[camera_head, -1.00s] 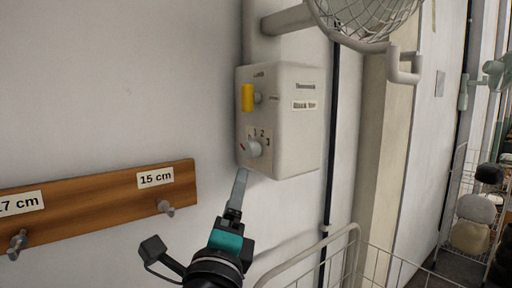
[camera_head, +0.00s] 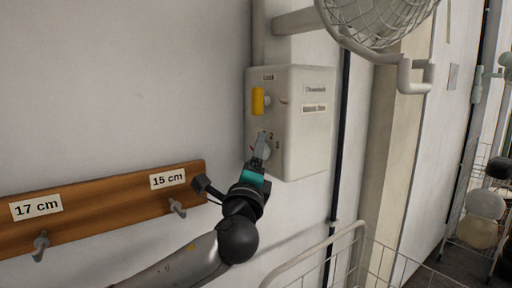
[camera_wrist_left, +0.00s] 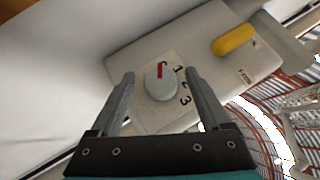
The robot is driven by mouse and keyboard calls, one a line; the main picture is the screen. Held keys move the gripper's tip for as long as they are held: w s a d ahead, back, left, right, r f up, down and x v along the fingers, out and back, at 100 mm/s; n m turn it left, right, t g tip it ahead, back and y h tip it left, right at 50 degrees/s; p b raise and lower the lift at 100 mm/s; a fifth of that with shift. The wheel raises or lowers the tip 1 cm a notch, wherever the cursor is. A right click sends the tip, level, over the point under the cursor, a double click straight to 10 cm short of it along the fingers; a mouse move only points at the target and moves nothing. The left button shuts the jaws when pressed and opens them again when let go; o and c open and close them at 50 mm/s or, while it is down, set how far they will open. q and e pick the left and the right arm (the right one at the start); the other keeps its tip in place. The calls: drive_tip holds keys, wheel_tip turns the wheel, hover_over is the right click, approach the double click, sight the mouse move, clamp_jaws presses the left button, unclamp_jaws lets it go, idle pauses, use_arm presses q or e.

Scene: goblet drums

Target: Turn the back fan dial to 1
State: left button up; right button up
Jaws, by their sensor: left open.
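The fan control box (camera_head: 305,145) is a pale box on the white wall, with a label on its right side. Its dial (camera_wrist_left: 160,82) is a round grey knob with a red pointer mark, beside the printed numbers 1, 2 and 3. In the wrist view the red mark points up, to the left of the 1. My left gripper (camera_head: 262,142) is open at the box front. Its two fingers (camera_wrist_left: 158,84) stand on either side of the dial, with visible gaps. In the head view the fingers largely hide the dial. My right gripper is not in view.
A yellow switch (camera_head: 258,101) sits above the dial and also shows in the wrist view (camera_wrist_left: 233,39). A caged fan (camera_head: 375,20) is above right. A wooden peg rail (camera_head: 110,205) is at left, and a wire rack (camera_head: 335,262) is below right.

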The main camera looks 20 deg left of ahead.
use_arm(q)
drive_tip(key=shift+w+r, duration=0.25)
drive_tip(key=shift+w, duration=0.45)
drive_tip(key=shift+a, duration=0.1)
clamp_jaws()
